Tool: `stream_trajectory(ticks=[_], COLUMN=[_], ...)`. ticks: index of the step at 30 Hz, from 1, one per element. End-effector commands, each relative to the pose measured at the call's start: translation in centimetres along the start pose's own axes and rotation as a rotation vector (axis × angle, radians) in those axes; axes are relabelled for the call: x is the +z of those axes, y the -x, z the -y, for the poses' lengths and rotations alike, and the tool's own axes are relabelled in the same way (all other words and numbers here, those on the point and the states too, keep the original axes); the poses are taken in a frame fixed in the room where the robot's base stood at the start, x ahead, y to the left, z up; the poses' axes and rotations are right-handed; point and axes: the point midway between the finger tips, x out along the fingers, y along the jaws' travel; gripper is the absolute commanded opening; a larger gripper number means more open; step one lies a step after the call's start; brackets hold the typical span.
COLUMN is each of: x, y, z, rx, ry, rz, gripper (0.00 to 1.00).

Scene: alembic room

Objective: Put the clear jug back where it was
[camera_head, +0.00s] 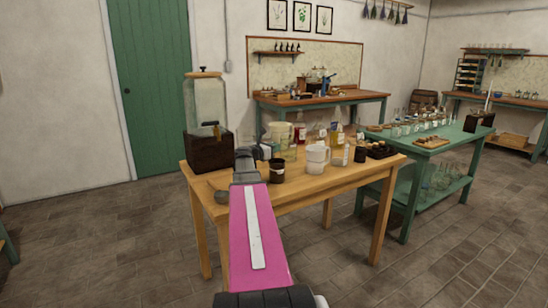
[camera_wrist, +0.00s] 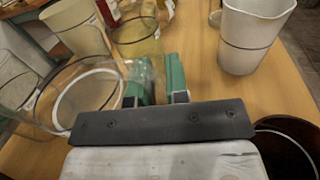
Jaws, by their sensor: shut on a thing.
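In the wrist view, a clear glass jug (camera_wrist: 62,112) is at the left, its round rim towards the camera and a pale ring showing through it. My gripper (camera_wrist: 160,82), with green finger pads, is shut on the jug at its right side; I cannot tell which part lies between the pads. In the head view my gripper (camera_head: 246,156) is over the near left part of the wooden table (camera_head: 325,187). There the jug is hard to make out among other glassware. I cannot tell whether its base touches the table.
A white jug (camera_head: 316,158) and a dark cup (camera_head: 277,170) stand close to the right of my gripper. Bottles and clear vessels crowd behind it. A large glass dispenser (camera_head: 205,105) on a dark wooden box (camera_head: 209,151) stands at the left. The table's front edge is mostly bare.

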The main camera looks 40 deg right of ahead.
Motion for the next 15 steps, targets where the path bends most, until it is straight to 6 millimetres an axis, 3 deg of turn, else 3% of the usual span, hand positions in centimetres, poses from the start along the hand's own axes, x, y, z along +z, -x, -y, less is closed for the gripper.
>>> stream_trajectory(ticks=[15], x=[-3.9], y=[0.0], z=[0.0], rx=[0.000], ry=[-0.001], rz=[0.001], gripper=[0.00])
